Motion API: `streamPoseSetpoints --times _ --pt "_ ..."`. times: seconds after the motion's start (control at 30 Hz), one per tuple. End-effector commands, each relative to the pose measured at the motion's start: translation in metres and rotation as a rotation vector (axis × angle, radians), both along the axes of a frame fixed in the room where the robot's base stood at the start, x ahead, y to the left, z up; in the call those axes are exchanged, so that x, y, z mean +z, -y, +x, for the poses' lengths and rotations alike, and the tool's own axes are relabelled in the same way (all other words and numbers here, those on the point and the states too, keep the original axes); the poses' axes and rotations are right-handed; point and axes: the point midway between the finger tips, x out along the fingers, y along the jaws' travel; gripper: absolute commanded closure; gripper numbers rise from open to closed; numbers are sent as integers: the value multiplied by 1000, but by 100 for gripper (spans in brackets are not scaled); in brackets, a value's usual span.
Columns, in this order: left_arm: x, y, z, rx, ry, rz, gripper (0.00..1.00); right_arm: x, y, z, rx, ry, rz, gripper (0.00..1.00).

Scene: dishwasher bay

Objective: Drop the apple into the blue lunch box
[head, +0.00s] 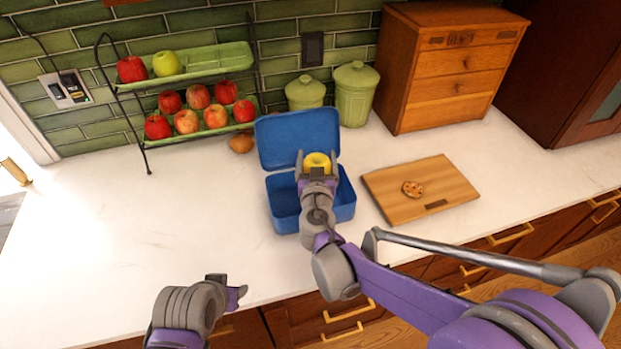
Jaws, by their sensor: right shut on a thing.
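A yellow apple (317,160) is between the fingers of my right gripper (317,170), which is shut on it. The gripper and apple are in front of and above the blue lunch box (343,205), which stands open on the counter with its lid (290,137) raised at the back. The gripper and wrist hide the middle of the box, so I cannot see all of its inside. My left gripper (236,287) is low in the picture over the front edge of the counter, away from the box; its finger opening is unclear.
A two-tier green rack (205,60) with several apples stands at the back left. A brown onion-like item (241,143) lies beside it. Green canisters (355,92) and a wooden cabinet (440,65) stand behind. A cutting board (440,180) with a cookie (412,188) lies right of the box. The left counter is clear.

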Motion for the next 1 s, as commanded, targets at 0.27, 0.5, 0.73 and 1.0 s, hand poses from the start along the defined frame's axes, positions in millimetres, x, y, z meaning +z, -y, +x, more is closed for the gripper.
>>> streamPoseSetpoints --times 0.27,0.5,0.73,1.0 --pt "-10 0 -5 0 -9 0 50 -12 0 1 0 1 -1 78" --pt "-9 0 -4 0 -8 0 50 -11 0 1 0 2 -1 9" --pt "-9 0 -4 0 -8 0 50 -11 0 1 0 2 0 0" --pt "-9 0 -4 0 -8 0 50 -8 -1 -22 4 2 0 0"
